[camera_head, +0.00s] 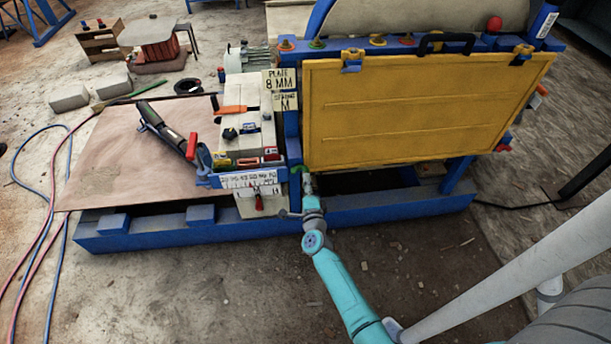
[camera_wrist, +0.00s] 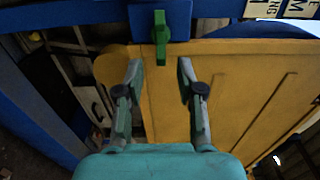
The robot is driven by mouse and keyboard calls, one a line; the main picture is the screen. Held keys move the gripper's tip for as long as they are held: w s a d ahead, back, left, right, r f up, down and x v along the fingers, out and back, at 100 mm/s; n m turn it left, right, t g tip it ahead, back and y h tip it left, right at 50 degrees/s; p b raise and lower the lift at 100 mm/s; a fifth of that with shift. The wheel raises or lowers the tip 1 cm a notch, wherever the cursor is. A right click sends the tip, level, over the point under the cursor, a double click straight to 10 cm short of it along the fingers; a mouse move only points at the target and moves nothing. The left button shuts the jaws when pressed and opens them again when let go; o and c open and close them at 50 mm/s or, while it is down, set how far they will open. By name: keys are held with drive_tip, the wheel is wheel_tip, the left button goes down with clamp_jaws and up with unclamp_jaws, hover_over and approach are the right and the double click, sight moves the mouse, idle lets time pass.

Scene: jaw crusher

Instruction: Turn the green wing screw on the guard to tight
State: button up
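The green wing screw (camera_wrist: 160,38) shows in the wrist view on a blue block at the edge of the yellow guard (camera_wrist: 225,85). Its wing stands roughly upright in that picture. In the head view the screw (camera_head: 297,170) is a small green spot at the guard's lower left corner, partly hidden by my gripper. The guard (camera_head: 420,110) hangs closed on the blue frame. My gripper (camera_wrist: 160,70) is open and empty, its two fingers pointing at the screw with a gap between. It also shows in the head view (camera_head: 308,184) just below the screw.
A scale plate (camera_head: 248,180) with a red pointer (camera_head: 259,202) sits left of my gripper. A blue base beam (camera_head: 400,205) runs below. The floor in front is mostly clear.

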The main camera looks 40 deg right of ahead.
drive_tip(key=v, duration=0.7)
drive_tip(key=shift+s+a, duration=0.15)
drive_tip(key=shift+s, duration=0.05)
drive_tip(key=s+a+r+n+t+y, duration=0.1)
drive_tip(key=s+a+r+n+y, duration=0.15)
drive_tip(key=s+a+n, duration=0.65)
drive_tip(key=s+a+r+n+t+y, duration=0.1)
drive_tip(key=s+a+r+n+y, duration=0.3)
drive_tip(key=s, duration=0.8)
drive_tip(key=s+a+r+n+g+y, duration=0.1)
drive_tip(key=s+a+r+n, duration=0.3)
drive_tip(key=s+r+n, duration=0.2)
drive_tip(key=s+a+r+n+g+y, duration=0.1)
drive_tip(key=s+r+n, duration=0.4)
drive_tip(key=s, duration=0.6)
drive_tip(key=a+r+y, duration=0.1)
drive_tip(key=a, duration=0.1)
drive_tip(key=shift+a+n, duration=0.35)
drive_tip(key=shift+n, duration=0.05)
drive_tip(key=shift+y, duration=0.25)
